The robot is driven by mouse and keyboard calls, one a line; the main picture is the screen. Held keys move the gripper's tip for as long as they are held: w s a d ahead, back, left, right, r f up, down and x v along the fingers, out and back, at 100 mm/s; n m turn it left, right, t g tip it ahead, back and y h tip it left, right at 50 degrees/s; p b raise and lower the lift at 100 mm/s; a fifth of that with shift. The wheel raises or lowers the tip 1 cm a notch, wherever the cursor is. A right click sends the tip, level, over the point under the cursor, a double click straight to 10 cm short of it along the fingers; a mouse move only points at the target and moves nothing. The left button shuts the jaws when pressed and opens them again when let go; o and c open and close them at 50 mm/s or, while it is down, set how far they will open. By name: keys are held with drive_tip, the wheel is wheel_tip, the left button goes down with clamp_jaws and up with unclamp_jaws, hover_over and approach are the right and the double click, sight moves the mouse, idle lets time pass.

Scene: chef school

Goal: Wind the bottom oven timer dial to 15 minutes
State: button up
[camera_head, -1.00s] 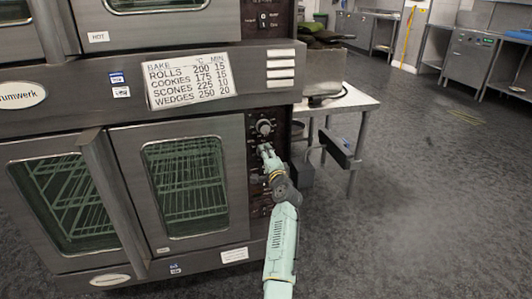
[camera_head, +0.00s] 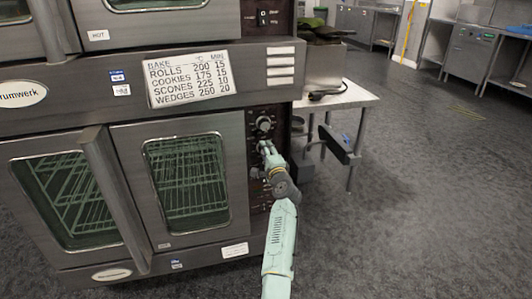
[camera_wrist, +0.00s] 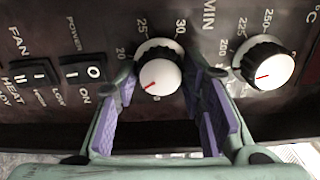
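In the wrist view the bottom oven's timer dial (camera_wrist: 160,76) is a white-capped knob with a black skirt, beside the MIN marking. Its red pointer aims to the lower left of the picture. The marks 20, 25 and 30 show around it; the mark at the pointer is hidden or unclear. My gripper (camera_wrist: 163,70) has its purple-padded fingers apart, one on each side of the dial. I cannot tell if they touch it. In the head view my gripper (camera_head: 265,147) is at the control panel, just below the temperature dial (camera_head: 263,124), and hides the timer dial.
In the wrist view the temperature dial (camera_wrist: 267,62) stands close to the right finger. The power switch (camera_wrist: 83,72) and fan switch (camera_wrist: 34,73) are on the left. A bake chart (camera_head: 190,80) is above the bottom oven doors. A side table (camera_head: 350,97) stands right of the oven.

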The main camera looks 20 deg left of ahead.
drive_tip(key=o, duration=0.4)
drive_tip(key=shift+c, duration=0.2)
drive_tip(key=shift+s, duration=0.1)
drive_tip(key=v, duration=1.2)
